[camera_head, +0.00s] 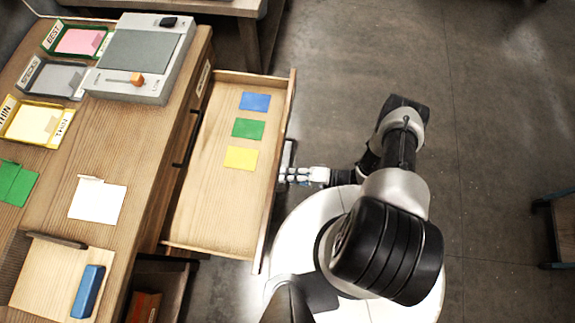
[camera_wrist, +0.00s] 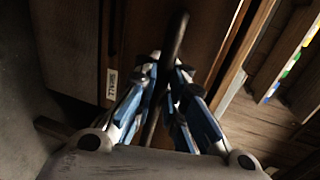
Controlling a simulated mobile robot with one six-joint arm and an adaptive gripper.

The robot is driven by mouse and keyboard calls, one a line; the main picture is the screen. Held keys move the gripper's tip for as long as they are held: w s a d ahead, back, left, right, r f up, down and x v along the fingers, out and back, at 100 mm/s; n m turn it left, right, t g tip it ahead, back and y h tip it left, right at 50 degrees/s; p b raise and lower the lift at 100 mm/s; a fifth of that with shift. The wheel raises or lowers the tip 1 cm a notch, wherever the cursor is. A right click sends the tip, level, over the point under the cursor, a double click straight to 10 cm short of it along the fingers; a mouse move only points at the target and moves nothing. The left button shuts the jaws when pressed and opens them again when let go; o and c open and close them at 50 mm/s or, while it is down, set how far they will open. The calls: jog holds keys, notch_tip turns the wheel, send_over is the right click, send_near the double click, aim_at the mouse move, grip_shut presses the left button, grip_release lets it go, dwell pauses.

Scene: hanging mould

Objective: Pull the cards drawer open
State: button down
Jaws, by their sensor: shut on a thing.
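The cards drawer (camera_head: 222,205) stands pulled well out of the wooden bench. Blue, green and yellow cards (camera_head: 248,129) lie in a row on its floor. The fingertips are partly in shadow.
The bench top (camera_head: 135,150) holds a grey device (camera_head: 140,55) with an orange knob, several coloured trays and a blue block (camera_head: 88,291). A dark open compartment (camera_head: 160,285) lies below, nearer me. Clear concrete floor (camera_head: 350,50) extends right of the drawer.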

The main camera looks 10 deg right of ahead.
jog(key=shift+r, duration=0.15)
jog(key=c, duration=2)
grip_release()
jog(key=shift+o, duration=0.2)
jog(key=v, duration=1.2)
